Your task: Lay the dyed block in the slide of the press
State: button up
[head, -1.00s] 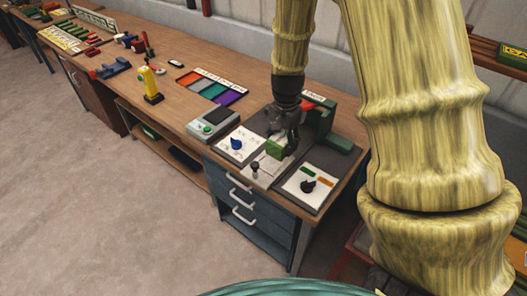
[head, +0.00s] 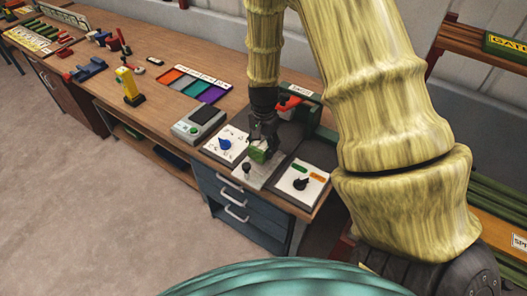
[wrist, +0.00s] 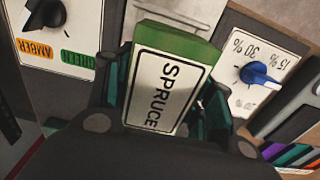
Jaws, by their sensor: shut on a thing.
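The dyed block (head: 258,154) is green, with a white face reading SPRUCE in the wrist view (wrist: 168,93). My gripper (head: 262,142) is shut on it from above, its dark fingers on either side of the block in the wrist view. The block is over the pale slide (head: 247,178) of the press; whether it touches the slide I cannot tell. The green press body with a red part (head: 289,103) stands behind, partly hidden by my arm.
A panel with a blue dial (head: 225,144) lies left of the slide, and one with a black dial (head: 301,183) lies right, marked AMBER and GREEN in the wrist view. A grey device (head: 200,122) and coloured tray (head: 196,84) are farther left. A yellow tool (head: 129,85) stands on the bench.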

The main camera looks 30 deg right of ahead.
jog(key=shift+s+f, duration=0.25)
jog(key=shift+f, duration=0.05)
jog(key=f, duration=0.1)
jog(key=f+p, duration=0.1)
jog(key=shift+w+f, duration=0.35)
jog(key=shift+f, duration=0.2)
jog(key=shift+s, duration=0.2)
jog(key=shift+w+f, duration=0.1)
jog(key=shift+f, duration=0.05)
jog(key=o, duration=1.1)
jog(key=shift+o, duration=0.2)
jog(key=shift+r, duration=0.25)
